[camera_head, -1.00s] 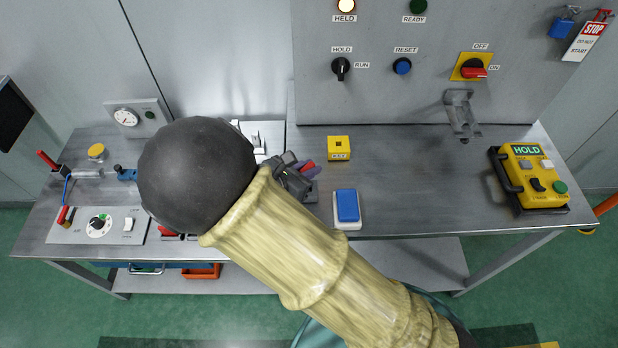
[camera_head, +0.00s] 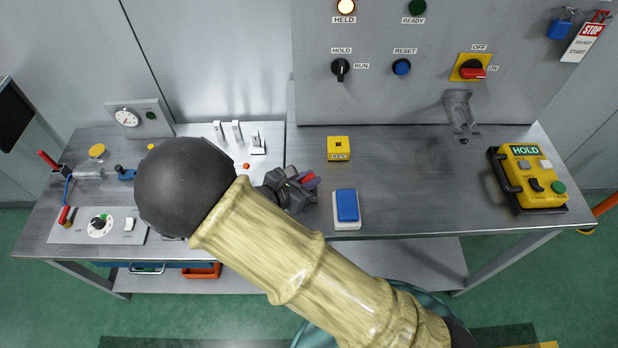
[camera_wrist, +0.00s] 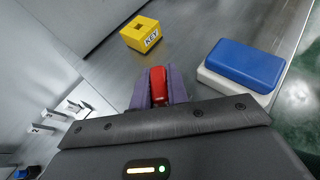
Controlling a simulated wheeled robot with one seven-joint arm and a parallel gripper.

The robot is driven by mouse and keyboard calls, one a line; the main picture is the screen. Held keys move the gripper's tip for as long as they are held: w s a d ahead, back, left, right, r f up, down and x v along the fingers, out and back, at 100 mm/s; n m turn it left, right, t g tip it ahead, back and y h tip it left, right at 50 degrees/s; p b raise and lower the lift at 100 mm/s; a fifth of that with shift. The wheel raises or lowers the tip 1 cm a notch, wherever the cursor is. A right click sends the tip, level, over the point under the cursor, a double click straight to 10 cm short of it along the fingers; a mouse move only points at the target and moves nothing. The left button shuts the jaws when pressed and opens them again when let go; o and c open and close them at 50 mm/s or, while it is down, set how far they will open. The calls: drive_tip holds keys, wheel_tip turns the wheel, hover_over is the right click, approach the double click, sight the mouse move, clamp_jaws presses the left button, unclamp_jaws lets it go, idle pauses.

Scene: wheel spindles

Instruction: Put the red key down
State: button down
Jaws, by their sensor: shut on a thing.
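The red key (camera_wrist: 159,85) is held between the two purple fingers of my gripper (camera_wrist: 158,88) in the wrist view. In the head view, my gripper (camera_head: 308,182) is over the bench, left of the blue-topped block, with a bit of red showing between its fingers. The yellow KEY block (camera_head: 339,149), with a dark slot in its top, stands behind and to the right of my gripper. It also shows ahead of the fingers in the wrist view (camera_wrist: 139,30), apart from the key. Whether the key touches the bench is hard to tell.
A blue-topped white block (camera_head: 347,207) is close to the right of my gripper. A yellow HOLD pendant (camera_head: 535,180) lies at the right end. White numbered levers (camera_head: 236,131) stand behind. Bare bench (camera_head: 420,185) lies between the blue-topped block and the pendant.

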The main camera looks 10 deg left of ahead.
drive_tip(key=shift+f, duration=0.2)
drive_tip(key=c, duration=1.4)
unclamp_jaws()
drive_tip(key=shift+o, duration=0.2)
drive_tip(key=shift+r, duration=0.1)
drive_tip(key=shift+r, duration=0.15)
drive_tip(key=b+v, duration=0.1)
drive_tip(key=v, duration=1.1)
drive_tip(key=shift+d, duration=0.1)
